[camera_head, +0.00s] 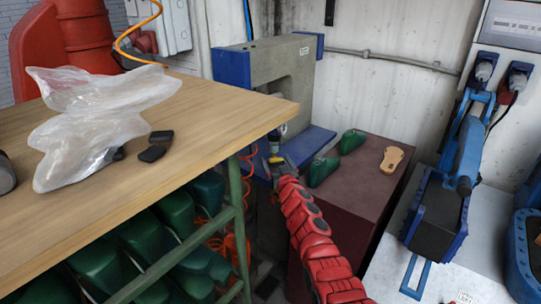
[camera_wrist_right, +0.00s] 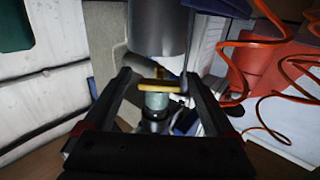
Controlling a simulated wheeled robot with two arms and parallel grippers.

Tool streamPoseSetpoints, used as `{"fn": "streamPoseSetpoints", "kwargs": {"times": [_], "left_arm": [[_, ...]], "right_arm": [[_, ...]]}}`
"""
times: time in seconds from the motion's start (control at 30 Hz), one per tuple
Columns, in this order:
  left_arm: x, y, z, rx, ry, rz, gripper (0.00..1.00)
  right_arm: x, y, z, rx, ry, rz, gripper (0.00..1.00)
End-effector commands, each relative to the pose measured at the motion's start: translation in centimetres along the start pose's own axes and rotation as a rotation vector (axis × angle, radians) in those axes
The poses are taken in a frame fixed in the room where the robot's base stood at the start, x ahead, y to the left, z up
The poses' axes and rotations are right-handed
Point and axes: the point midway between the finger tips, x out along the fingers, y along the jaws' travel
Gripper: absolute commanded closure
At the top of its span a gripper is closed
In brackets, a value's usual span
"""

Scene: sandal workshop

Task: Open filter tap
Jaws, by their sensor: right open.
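The filter tap has a yellow lever (camera_wrist_right: 160,86) that lies crosswise on a small pale cylinder (camera_wrist_right: 156,101), below a large grey cylinder (camera_wrist_right: 158,28). In the head view, the yellow lever (camera_head: 275,160) is a small spot just beyond the table corner. My right gripper (camera_head: 276,167) is right at it, small and partly merged with the tap. In the wrist view, my right gripper (camera_wrist_right: 160,76) is open, with one finger on each side of the lever. I cannot tell whether a finger touches it. My left gripper is out of view.
A wooden table (camera_head: 230,112) stands at left, its corner close to my right arm. Orange hoses (camera_wrist_right: 262,85) hang near the tap. A grey and blue machine (camera_head: 275,68) stands behind. A dark red cabinet (camera_head: 366,178) carries green lasts (camera_head: 323,171) and a sole (camera_head: 391,158).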

Motion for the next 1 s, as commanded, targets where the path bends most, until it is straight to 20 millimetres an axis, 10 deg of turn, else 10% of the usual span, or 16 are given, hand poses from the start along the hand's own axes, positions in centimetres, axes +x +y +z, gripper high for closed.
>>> {"fn": "streamPoseSetpoints", "kwargs": {"times": [0.4,0.87,1.0], "left_arm": [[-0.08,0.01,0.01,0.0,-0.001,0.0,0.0],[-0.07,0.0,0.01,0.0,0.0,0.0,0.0],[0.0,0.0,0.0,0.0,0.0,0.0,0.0]], "right_arm": [[0.02,0.14,-0.02,-0.001,0.0,0.001,0.12],[0.02,0.14,-0.02,-0.001,0.0,0.001,0.95],[0.03,0.13,-0.04,-0.026,0.0,0.001,0.96]]}}
